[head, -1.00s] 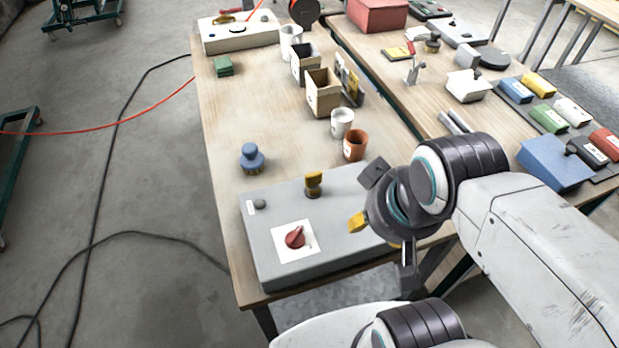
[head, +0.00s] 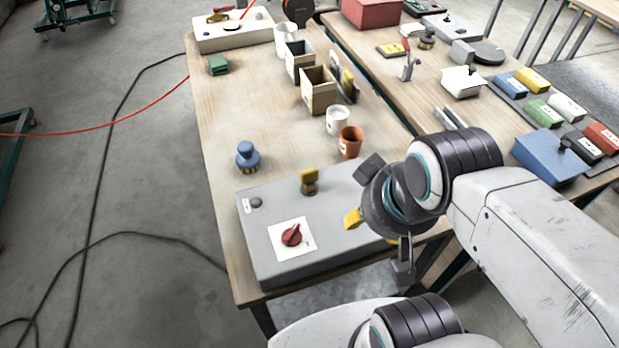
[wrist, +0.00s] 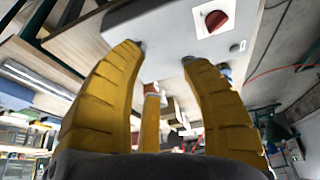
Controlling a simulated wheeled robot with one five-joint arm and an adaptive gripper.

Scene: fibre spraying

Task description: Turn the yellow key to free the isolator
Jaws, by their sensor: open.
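The yellow key (head: 309,182) stands upright on top of the grey box (head: 345,255), near its back edge. The red isolator knob (head: 291,235) sits on a white plate on the same box, in front of the key; it also shows at the top of the wrist view (wrist: 216,20). My gripper (head: 355,221) hangs over the right part of the box, to the right of the key and apart from it. In the wrist view its yellow fingers (wrist: 162,53) are spread.
A blue knobbed stamp (head: 247,158) stands behind the box at left. An orange cup (head: 350,142) and a white cup (head: 338,120) stand behind it at right, with cardboard bins (head: 318,90) beyond.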

